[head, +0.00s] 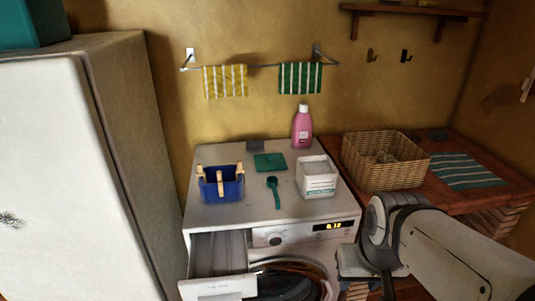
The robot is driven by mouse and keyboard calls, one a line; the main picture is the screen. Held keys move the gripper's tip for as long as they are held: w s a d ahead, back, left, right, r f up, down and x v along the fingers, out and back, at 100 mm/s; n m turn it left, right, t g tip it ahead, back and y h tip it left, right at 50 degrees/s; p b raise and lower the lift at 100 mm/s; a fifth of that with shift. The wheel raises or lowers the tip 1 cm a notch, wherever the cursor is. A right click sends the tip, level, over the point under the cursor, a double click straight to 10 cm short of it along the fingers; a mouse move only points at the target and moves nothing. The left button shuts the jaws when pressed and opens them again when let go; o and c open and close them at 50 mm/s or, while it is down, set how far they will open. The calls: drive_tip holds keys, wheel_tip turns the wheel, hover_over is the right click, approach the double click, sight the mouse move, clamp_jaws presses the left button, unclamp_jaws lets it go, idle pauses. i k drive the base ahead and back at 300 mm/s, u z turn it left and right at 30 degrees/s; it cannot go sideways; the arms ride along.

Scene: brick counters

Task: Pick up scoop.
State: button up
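The scoop (273,191) is small and dark green. It lies on the white washing machine's top (250,212), near the front middle, with its round end toward the back and its thin handle toward the front. Nothing touches it. My arm comes in from the lower right and bends down in front of the machine's right side, well apart from the scoop. My gripper's fingers do not show in the head view.
A blue basket with clothespins (231,190) stands left of the scoop, a white box (317,178) right, a green flat piece (270,162) behind. A pink bottle (302,129) stands at the back. The detergent drawer (217,289) is pulled out. A wicker basket (385,164) sits on the brick counter.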

sight(275, 192)
drive_tip(key=u, duration=0.25)
drive_tip(key=i, duration=0.75)
drive_tip(key=u, duration=0.55)
drive_tip(key=k, duration=0.9)
drive_tip(key=u, duration=0.2)
drive_tip(key=i, duration=0.9)
drive_tip(key=z, duration=0.1)
